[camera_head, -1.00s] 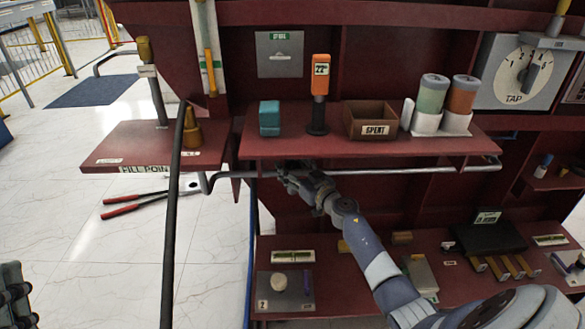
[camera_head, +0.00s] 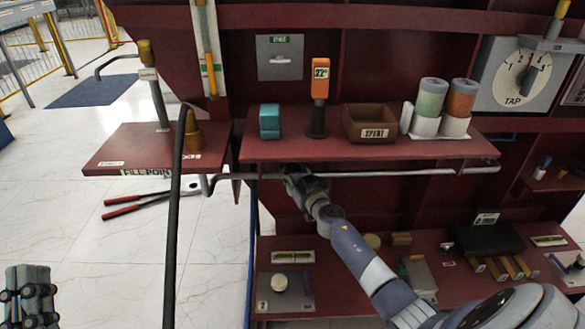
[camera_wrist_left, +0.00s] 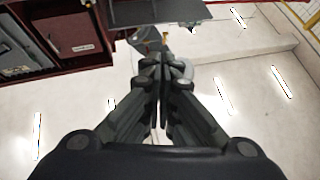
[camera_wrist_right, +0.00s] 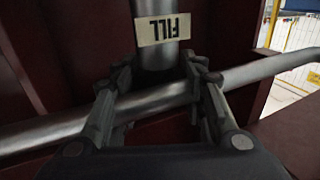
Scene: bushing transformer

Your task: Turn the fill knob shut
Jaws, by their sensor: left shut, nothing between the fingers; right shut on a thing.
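In the right wrist view a grey upright cylinder (camera_wrist_right: 160,62) carries a FILL label (camera_wrist_right: 163,29), which appears upside down; this is the only fill-marked part there, and I cannot make out a separate knob shape. My right gripper (camera_wrist_right: 157,72) is closed around this cylinder, one finger on each side. In the head view my right gripper (camera_head: 296,178) is under the front edge of the shelf, which hides the cylinder. My left gripper (camera_wrist_left: 165,66) is shut and empty, away from the panel; in the head view it shows at the lower left (camera_head: 28,295).
A silver pipe (camera_head: 400,172) runs below the red shelf (camera_head: 370,150) and crosses my right fingers in the wrist view. The shelf holds a teal block, an orange device, a brown box and two canisters. A black hose (camera_head: 172,230) hangs in front.

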